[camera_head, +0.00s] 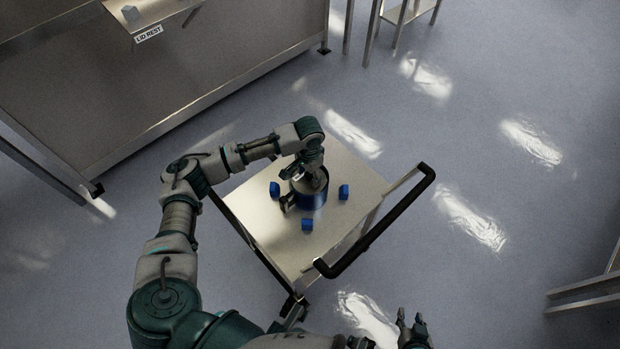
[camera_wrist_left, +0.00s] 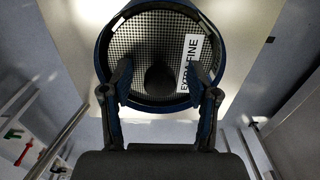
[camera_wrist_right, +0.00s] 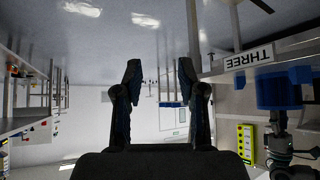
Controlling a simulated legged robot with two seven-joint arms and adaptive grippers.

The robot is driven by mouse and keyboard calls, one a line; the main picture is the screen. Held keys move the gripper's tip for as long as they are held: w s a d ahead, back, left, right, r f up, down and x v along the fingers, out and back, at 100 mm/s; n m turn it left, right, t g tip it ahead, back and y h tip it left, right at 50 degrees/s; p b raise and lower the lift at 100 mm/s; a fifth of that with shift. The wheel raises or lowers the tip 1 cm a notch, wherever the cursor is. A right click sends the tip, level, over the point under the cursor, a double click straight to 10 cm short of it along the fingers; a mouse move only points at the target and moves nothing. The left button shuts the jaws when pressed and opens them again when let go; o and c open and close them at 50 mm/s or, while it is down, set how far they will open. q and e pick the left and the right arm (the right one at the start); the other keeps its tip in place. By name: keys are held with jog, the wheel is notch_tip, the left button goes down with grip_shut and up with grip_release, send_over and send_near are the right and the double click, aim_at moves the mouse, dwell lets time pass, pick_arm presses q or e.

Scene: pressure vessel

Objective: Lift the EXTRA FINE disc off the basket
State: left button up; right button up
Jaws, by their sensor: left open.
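The EXTRA FINE disc (camera_wrist_left: 150,35) is a round perforated plate with a white label and a dark knob at its middle, in the left wrist view. It lies inside the rim of the blue basket (camera_head: 312,202), which stands on the cart top. My left gripper (camera_wrist_left: 163,78) is open above the disc, its fingers on either side of the knob and apart from it in the picture. Whether the fingertips touch the disc I cannot tell. In the head view the left hand hides most of the disc. My right gripper (camera_wrist_right: 160,75) is open and empty, away from the cart.
The metal cart (camera_head: 255,225) has a black handle (camera_head: 375,228) on its right side. Blue blocks (camera_head: 307,224) stand around the basket. A steel bench with a LID REST sign (camera_head: 148,33) is at the upper left.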

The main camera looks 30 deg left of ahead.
pick_arm(q)
jog(key=shift+a, duration=0.1)
grip_shut()
jog(key=shift+r, duration=0.15)
